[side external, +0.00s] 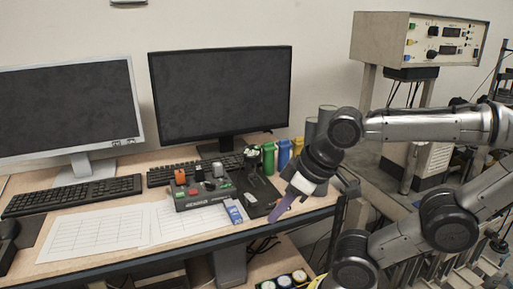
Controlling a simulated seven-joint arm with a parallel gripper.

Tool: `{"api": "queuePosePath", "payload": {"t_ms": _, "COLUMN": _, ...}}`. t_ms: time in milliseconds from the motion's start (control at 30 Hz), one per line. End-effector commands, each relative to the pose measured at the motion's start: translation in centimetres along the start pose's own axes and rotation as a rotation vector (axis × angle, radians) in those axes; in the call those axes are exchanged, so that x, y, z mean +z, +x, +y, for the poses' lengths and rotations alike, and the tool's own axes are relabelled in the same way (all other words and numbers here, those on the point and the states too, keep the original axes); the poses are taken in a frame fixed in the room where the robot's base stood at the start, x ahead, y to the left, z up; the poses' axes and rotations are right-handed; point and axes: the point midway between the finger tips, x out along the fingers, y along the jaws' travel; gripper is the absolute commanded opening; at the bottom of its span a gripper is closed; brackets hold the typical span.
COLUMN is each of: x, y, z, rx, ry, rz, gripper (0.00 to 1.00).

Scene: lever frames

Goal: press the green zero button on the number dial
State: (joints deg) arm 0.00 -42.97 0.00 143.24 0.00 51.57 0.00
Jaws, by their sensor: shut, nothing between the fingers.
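A dark grey control box (203,199) stands on the desk left of the picture's middle. Small orange, red, white and green parts sit on its top. I cannot make out which part is the number dial or the green zero button at this size. My gripper (275,215) has purple fingers, which are shut with nothing seen between them. It points down and left near the desk's front right edge, to the right of the box and apart from it.
A blue item (233,212) lies right of the box. Green (269,158), blue (284,155) and yellow (298,146) small bins stand behind my gripper. Two monitors, keyboards and paper sheets (90,231) fill the desk's left. An instrument cabinet (410,40) stands at right.

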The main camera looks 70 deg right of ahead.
Motion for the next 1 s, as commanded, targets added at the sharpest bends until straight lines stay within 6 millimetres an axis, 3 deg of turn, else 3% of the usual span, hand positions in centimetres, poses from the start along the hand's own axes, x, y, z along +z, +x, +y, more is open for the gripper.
{"api": "queuePosePath", "payload": {"t_ms": 533, "x": -0.6, "y": -0.1, "z": -0.2, "rx": -0.010, "ry": -0.040, "rz": 0.024, "gripper": 0.00}}
{"api": "queuePosePath", "payload": {"t_ms": 667, "x": -3.9, "y": -1.2, "z": -1.4, "rx": -0.062, "ry": -0.074, "rz": 0.123, "gripper": 0.00}}
{"api": "queuePosePath", "payload": {"t_ms": 767, "x": -7.9, "y": -1.9, "z": -1.8, "rx": -0.094, "ry": -0.059, "rz": 0.205, "gripper": 0.00}}
{"api": "queuePosePath", "payload": {"t_ms": 867, "x": -12.4, "y": -2.2, "z": -0.8, "rx": -0.097, "ry": -0.001, "rz": 0.284, "gripper": 0.00}}
{"api": "queuePosePath", "payload": {"t_ms": 1000, "x": -17.7, "y": -2.1, "z": 2.6, "rx": -0.065, "ry": 0.106, "rz": 0.372, "gripper": 0.00}}
